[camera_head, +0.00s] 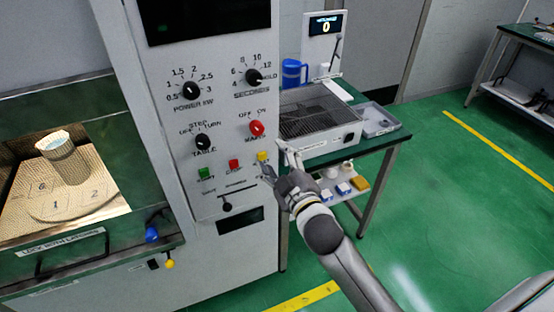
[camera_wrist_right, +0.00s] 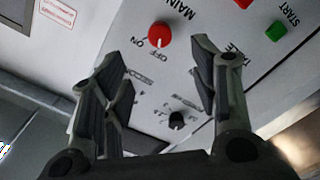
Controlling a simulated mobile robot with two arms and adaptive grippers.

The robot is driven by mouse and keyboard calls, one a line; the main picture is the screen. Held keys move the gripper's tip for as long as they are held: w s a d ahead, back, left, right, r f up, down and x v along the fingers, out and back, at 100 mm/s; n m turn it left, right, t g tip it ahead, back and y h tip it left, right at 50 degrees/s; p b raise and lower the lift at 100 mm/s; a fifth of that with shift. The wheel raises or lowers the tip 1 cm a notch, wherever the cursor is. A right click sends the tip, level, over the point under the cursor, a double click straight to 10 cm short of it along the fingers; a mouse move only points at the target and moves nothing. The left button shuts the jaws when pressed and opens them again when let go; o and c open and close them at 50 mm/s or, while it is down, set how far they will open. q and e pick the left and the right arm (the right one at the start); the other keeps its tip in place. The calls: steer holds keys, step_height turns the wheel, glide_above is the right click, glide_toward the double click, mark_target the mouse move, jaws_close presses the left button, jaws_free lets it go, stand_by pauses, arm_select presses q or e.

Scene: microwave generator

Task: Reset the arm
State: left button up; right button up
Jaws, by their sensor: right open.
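My right gripper (camera_head: 279,163) is open and empty in front of the microwave generator's control panel (camera_head: 226,100). The right wrist view also shows the open right gripper (camera_wrist_right: 160,85), with nothing between its fingers. The red mains knob (camera_head: 257,128) is just above the gripper in the head view; it also shows in the wrist view (camera_wrist_right: 160,34). The green start button (camera_head: 204,173), red button (camera_head: 234,165) and yellow button (camera_head: 263,157) are left of or beside the gripper. I cannot tell whether a finger touches the panel. My left gripper is not in view.
The lit oven chamber at left holds a beaker (camera_head: 63,160) on a numbered turntable (camera_head: 92,203); its door (camera_head: 60,250) is below. A green table (camera_head: 378,145) with a grated unit (camera_head: 318,122) and blue mug (camera_head: 291,72) stands behind my right arm. Open green floor (camera_head: 440,200) lies right.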

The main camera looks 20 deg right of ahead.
stand_by(0.4)
step_height(320, 180, down, 20)
steer(key=s+m+g, duration=0.1)
steer(key=g, duration=0.3)
steer(key=s+d+f+m+g+b, duration=0.1)
steer(key=s+f+g, duration=0.1)
steer(key=s+f, duration=0.35)
steer(key=s+f+m+g, duration=0.1)
steer(key=s+f, duration=0.1)
steer(key=f, duration=0.7)
steer(key=s+d+f+g+b, duration=0.15)
steer(key=s+f, duration=0.25)
steer(key=f, duration=0.4)
steer(key=s+f+m+g, duration=0.1)
steer(key=s+f+g, duration=0.1)
steer(key=s+f, duration=0.5)
steer(key=s+f+m+g, duration=0.1)
steer(key=s+f+g, duration=0.2)
steer(key=s, duration=1.4)
steer(key=s+f+m+g, duration=0.2)
steer(key=s+f+g, duration=0.1)
steer(key=s+f, duration=0.8)
steer(key=shift+s+d+f+h+b, duration=0.3)
steer(key=shift+s+b, duration=0.1)
steer(key=shift+g, duration=0.25)
